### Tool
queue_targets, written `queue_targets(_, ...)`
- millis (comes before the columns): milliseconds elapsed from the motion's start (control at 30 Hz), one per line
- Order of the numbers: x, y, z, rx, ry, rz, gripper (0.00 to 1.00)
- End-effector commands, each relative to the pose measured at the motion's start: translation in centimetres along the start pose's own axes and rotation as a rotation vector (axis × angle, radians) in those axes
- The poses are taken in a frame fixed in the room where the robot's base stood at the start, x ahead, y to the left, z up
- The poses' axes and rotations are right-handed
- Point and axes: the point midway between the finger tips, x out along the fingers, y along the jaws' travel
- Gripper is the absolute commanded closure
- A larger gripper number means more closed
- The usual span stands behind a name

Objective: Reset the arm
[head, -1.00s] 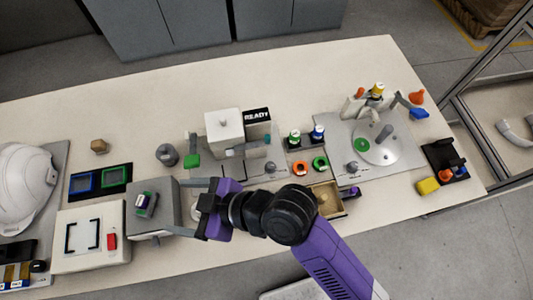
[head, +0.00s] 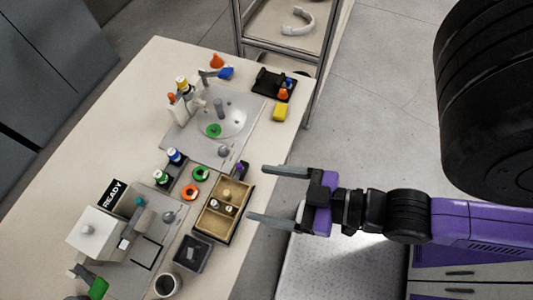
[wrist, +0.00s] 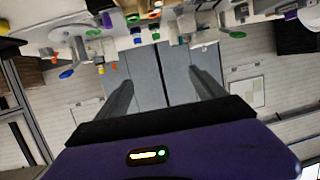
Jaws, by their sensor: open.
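My gripper (head: 268,194) is at the right of the bench in the head view, beside its near edge. Its two grey fingers are spread wide apart and point left, with nothing between them. The wooden parts tray (head: 238,187), which holds a few small pieces, lies just left of the fingers. In the wrist view the gripper (wrist: 160,88) also shows its fingers apart and empty, with the bench upside down at the top. My purple arm comes in from the right side of the head view.
A metal rack (head: 325,50) stands behind.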

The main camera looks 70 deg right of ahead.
Motion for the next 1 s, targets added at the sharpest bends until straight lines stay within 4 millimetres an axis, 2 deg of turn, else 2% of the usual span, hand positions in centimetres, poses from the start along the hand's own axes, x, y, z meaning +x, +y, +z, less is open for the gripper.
queue_targets(100, -1.6, 0.4, -0.9, 0.005, 0.019, 0.020, 0.21)
queue_targets(200, -2.0, 0.5, -1.2, 0.007, 0.028, 0.024, 0.21)
queue_targets(1000, -2.0, 0.5, -1.2, 0.007, 0.028, 0.024, 0.21)
